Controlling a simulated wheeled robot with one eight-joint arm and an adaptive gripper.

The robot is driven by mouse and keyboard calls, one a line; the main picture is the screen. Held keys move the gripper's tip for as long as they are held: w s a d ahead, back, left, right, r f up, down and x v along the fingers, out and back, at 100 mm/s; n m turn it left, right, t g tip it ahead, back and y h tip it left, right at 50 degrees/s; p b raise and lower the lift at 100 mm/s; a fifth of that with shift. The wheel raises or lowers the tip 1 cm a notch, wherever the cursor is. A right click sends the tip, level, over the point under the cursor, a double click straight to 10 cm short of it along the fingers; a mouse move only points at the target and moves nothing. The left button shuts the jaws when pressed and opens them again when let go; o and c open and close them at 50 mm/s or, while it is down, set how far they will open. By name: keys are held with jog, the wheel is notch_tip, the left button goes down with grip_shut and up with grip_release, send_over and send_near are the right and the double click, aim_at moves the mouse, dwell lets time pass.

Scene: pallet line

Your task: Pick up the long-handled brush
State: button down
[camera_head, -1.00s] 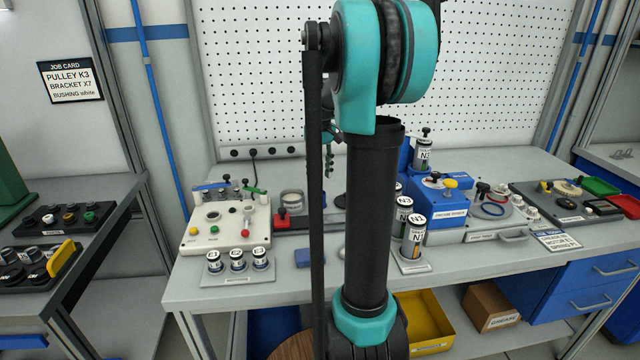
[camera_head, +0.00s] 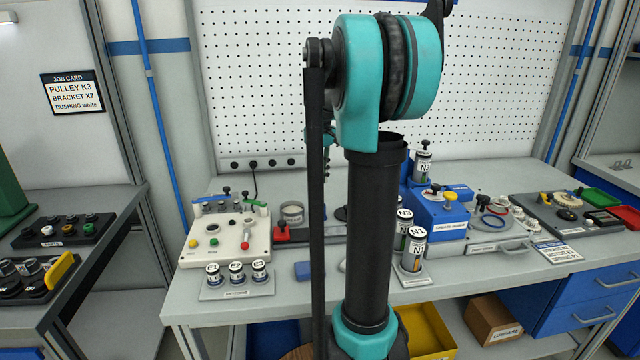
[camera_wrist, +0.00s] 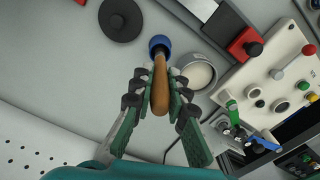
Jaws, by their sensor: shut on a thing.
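The long-handled brush (camera_wrist: 160,82) shows in the wrist view as a tan wooden handle with a round blue part at its far end. My gripper (camera_wrist: 160,92) has its green fingers closed on the handle from both sides. The handle lies between the fingertips and points toward the camera. The blue end appears over the grey bench top, beside a round dish; I cannot tell whether it touches the bench. In the head view my arm hides the brush and nearly all of my gripper.
A round grey dish (camera_wrist: 196,72) and a dark disc with a knob (camera_wrist: 120,20) flank the brush. A control panel (camera_head: 226,238) and labelled cylinders (camera_head: 236,272) stand left on the bench. N-labelled canisters (camera_head: 414,247) and a blue box (camera_head: 438,215) stand right.

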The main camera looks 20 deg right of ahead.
notch_tip(320, 180, up, 17)
jog(key=shift+f, duration=0.1)
dwell(2.3)
